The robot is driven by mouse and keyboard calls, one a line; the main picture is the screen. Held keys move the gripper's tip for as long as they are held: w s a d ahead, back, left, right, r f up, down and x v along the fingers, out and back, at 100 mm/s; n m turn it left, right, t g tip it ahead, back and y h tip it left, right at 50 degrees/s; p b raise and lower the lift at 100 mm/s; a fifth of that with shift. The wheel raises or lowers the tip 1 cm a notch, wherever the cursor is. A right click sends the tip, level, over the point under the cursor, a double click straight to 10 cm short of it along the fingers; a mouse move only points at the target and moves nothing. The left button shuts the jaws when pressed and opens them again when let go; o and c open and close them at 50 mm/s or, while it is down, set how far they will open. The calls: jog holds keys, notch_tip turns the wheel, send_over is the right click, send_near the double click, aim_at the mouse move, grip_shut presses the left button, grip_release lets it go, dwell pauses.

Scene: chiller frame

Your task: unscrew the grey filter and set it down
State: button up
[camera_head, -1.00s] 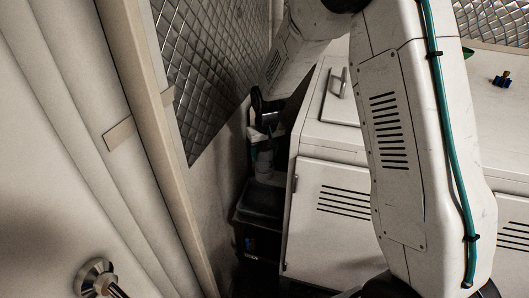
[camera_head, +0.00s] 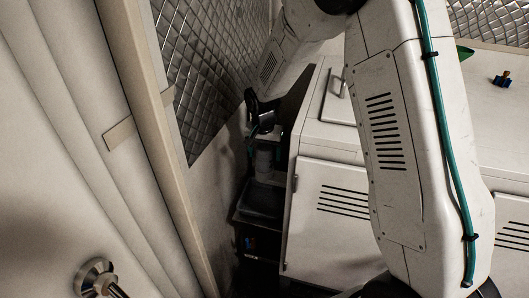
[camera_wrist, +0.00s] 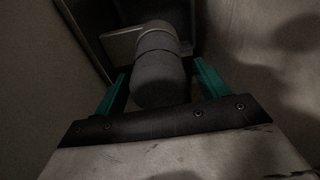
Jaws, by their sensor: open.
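The grey filter (camera_wrist: 159,75) is a dark grey cylinder in the middle of the wrist view, with a seam around it near its far end. It lies between the two green fingers of my gripper (camera_wrist: 160,90), which stand apart with a gap on each side of it. In the head view the filter (camera_head: 265,160) shows small in the dark gap between the wall and the white cabinet. My gripper (camera_head: 258,135) is just above it there, partly in shadow.
The white cabinet (camera_head: 330,210) with vents stands close on the right of the gap. The quilted metal wall (camera_head: 205,65) is close on the left. A dark box (camera_head: 262,200) is below the filter.

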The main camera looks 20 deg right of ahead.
jog(key=m, duration=0.7)
jog(key=shift+m+g+h, duration=0.3)
jog(key=shift+g, duration=0.1)
jog(key=shift+c, duration=0.3)
jog(key=c, duration=0.9)
jog(key=shift+c, duration=0.2)
jog(key=n, duration=0.7)
jog(key=shift+t, duration=0.4)
jog(key=n+y, duration=0.1)
jog(key=n, duration=0.7)
jog(key=shift+a+y, duration=0.1)
jog(key=shift+y, duration=0.2)
